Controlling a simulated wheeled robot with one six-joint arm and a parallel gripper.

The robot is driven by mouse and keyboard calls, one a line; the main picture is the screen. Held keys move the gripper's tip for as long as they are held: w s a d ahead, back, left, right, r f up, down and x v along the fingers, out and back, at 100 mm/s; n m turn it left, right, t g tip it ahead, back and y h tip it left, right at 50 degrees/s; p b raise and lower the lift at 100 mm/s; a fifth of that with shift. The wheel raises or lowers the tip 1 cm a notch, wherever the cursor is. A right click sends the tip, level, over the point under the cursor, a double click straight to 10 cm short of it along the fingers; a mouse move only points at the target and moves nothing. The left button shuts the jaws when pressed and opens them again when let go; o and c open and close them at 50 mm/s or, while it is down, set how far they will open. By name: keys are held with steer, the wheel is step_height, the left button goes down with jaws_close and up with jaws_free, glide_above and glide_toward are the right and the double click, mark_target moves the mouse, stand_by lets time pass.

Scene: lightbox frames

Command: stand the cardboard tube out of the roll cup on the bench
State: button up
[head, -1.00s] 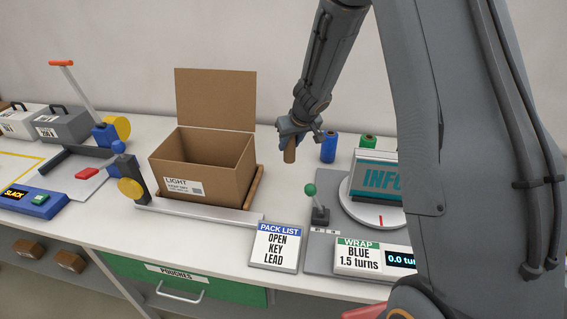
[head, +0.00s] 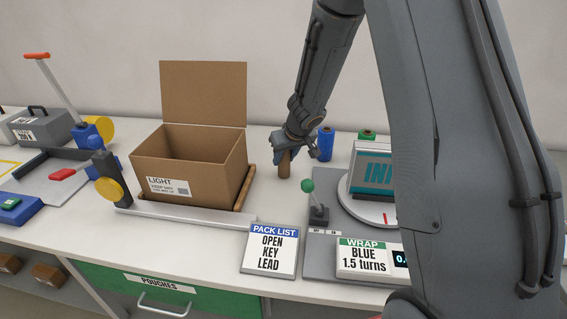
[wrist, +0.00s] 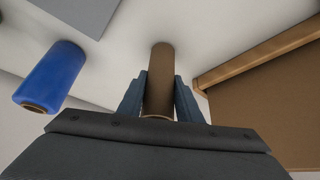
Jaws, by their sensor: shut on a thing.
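The brown cardboard tube (head: 284,167) is upright in my gripper (head: 285,150), in the gap between the open box and the blue roll. My gripper is shut on its upper part from above. In the wrist view the tube (wrist: 160,65) runs between the two fingers (wrist: 160,88), its far end over the pale bench (wrist: 125,55). Its lower end looks at or very near the bench surface; I cannot tell if it touches. I cannot make out the roll cup.
A blue roll (head: 325,146) stands close right of the tube, with a green roll (head: 366,136) beyond. The open cardboard box (head: 180,170) is at left. A green-knobbed lever (head: 309,187) and the turntable (head: 365,208) are in front and right. Bare bench surrounds the tube.

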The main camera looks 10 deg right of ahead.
stand_by(0.3)
steer(key=shift+f, duration=0.2)
steer(key=o, duration=1)
steer(key=shift+r, duration=0.15)
